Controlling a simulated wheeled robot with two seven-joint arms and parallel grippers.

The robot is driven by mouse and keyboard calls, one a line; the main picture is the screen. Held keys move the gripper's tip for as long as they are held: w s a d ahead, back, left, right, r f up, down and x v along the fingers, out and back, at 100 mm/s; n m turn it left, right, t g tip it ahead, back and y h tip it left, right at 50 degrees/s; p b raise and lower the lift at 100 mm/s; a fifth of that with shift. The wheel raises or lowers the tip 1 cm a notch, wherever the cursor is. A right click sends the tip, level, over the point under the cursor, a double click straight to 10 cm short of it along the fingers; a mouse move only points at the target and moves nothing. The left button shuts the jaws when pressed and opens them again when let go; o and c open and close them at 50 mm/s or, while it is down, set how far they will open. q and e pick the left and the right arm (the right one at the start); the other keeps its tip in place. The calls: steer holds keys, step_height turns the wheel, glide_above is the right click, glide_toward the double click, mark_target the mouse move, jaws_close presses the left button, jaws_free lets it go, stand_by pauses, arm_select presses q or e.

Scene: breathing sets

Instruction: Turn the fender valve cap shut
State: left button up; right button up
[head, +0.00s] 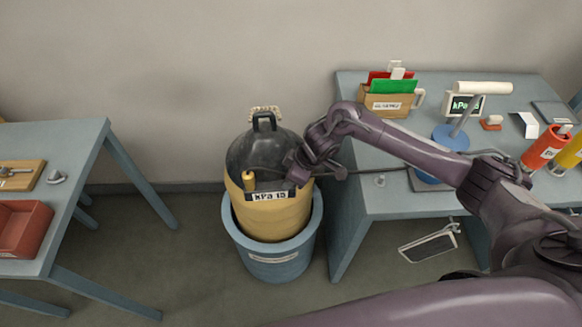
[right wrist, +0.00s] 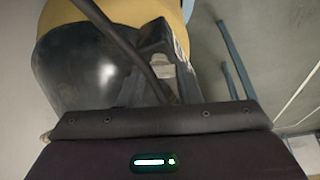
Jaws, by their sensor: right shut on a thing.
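The fender (head: 262,150), black on top and yellow below, stands upright in a blue bucket (head: 273,255). It also fills the upper left of the right wrist view (right wrist: 85,70). A dark "kPa 15" plate (head: 268,195) is on its front. A small yellow knob (head: 249,181) with a dark top stands left of the plate. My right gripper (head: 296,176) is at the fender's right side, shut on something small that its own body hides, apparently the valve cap. My left gripper is not in view.
A dark hose (head: 383,168) runs from the fender past my right gripper toward the right table (head: 356,205); it shows in the right wrist view (right wrist: 128,47). That table holds a card box (head: 390,103), a kPa display (head: 463,104) and bottles. A left table (head: 85,150) holds a red tray (head: 22,228).

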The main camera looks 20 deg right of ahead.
steer(key=m+p, duration=0.2)
steer(key=m+t+h+p, duration=0.1)
steer(key=m+p, duration=0.2)
steer(key=m+h+p, duration=0.1)
steer(key=m+p, duration=0.1)
steer(key=p, duration=0.1)
steer(key=shift+s+a+r+t, duration=0.15)
steer(key=shift+a+r+t, duration=0.05)
steer(key=shift+r+t, duration=0.1)
steer(key=m+h+p, duration=0.1)
steer(key=m+p, duration=0.1)
steer(key=m, duration=0.1)
steer(key=shift+a+f, duration=0.1)
steer(key=shift+f, duration=0.05)
steer(key=shift+m+h+p, duration=0.4)
steer(key=shift+m+h, duration=0.3)
steer(key=shift+m, duration=0.9)
steer(key=shift+f, duration=0.1)
steer(key=o, duration=0.7)
steer(key=b+v, duration=0.1)
steer(key=v, duration=0.6)
steer(key=shift+r, duration=0.35)
